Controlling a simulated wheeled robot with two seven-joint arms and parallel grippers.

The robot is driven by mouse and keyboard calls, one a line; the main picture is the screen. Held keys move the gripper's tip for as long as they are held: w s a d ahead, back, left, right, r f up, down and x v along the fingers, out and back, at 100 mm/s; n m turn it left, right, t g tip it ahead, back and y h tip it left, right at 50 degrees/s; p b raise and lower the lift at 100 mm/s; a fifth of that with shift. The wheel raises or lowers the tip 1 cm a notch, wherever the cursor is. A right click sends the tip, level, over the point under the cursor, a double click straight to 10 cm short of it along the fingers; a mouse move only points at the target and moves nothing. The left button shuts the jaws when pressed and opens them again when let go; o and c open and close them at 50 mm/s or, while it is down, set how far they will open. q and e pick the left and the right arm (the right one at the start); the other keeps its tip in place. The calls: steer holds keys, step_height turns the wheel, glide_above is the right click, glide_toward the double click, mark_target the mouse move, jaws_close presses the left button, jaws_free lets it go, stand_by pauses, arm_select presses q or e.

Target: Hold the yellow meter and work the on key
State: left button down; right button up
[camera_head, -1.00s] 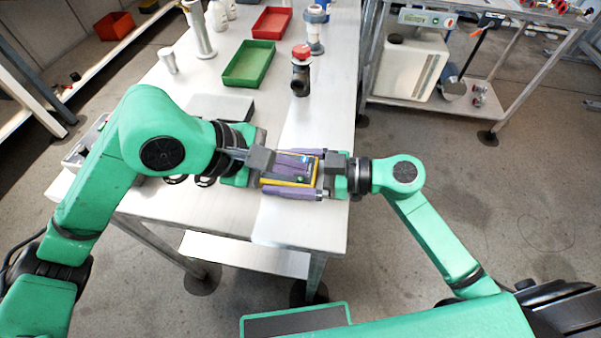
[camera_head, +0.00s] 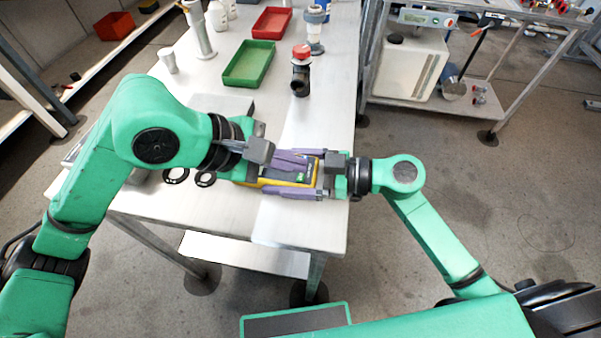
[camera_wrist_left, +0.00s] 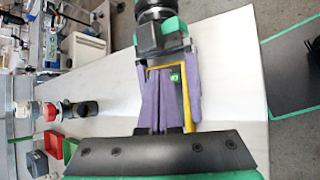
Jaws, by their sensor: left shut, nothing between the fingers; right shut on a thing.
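The yellow meter (camera_head: 286,183) has a dark face with a small green patch, which also shows in the left wrist view (camera_wrist_left: 176,77). It lies between the purple fingers of my right gripper (camera_head: 294,173), which is shut on its sides over the front part of the table. My left gripper (camera_head: 302,162) is shut and empty, its purple fingers reaching over the meter. In the left wrist view its fingertips (camera_wrist_left: 160,77) overlap the meter's face. I cannot tell whether they touch it. The on key cannot be made out; the fingers hide part of the face.
On the table (camera_head: 300,225) stand a green tray (camera_head: 249,64), a red tray (camera_head: 272,23) and a dark fitting with a red cap (camera_head: 300,72). A grey plate (camera_head: 222,104) lies behind my left wrist. Black rings (camera_head: 176,175) lie left of the meter. The table's right edge is close.

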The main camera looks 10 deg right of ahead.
mark_target(294, 180)
arm_select(q)
steer(key=shift+r, duration=2.5)
arm_select(e)
steer(key=o, duration=1.3)
